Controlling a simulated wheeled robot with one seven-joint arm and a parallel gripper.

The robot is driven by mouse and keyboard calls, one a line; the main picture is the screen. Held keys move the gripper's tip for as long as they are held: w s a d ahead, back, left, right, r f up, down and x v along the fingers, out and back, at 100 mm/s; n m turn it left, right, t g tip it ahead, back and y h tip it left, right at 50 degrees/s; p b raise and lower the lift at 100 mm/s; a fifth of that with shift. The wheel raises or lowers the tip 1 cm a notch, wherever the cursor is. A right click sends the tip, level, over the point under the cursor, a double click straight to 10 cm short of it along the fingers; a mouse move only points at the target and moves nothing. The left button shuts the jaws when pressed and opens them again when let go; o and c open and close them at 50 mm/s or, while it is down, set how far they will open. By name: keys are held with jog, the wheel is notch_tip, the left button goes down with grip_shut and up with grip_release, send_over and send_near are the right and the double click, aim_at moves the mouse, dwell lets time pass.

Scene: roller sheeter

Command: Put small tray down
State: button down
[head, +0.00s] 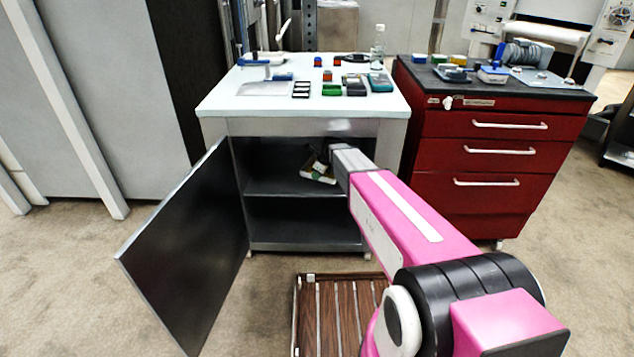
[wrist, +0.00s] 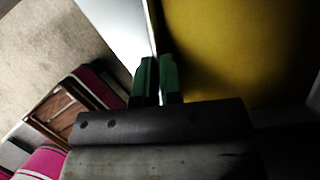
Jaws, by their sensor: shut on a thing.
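The small tray (head: 316,172) is a pale and brownish shape inside the open cabinet, tilted above the upper shelf. It is partly hidden by my gripper (head: 328,158), which reaches into the cabinet opening from the right. In the wrist view my gripper's green fingertips (wrist: 157,78) are close together on a thin pale edge. A broad yellow surface (wrist: 240,45), which looks like the tray, fills the right side there. Whether the tray touches the shelf cannot be told.
The cabinet (head: 300,127) has a shelf (head: 285,187), and its dark door (head: 190,255) stands open to the left. Small items lie on the white top. A red drawer unit (head: 500,165) stands right. A brown slatted rack (head: 335,315) is low in front.

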jog(key=shift+f, duration=1.75)
jog(key=c, duration=1.3)
grip_release()
jog(key=shift+f, duration=0.1)
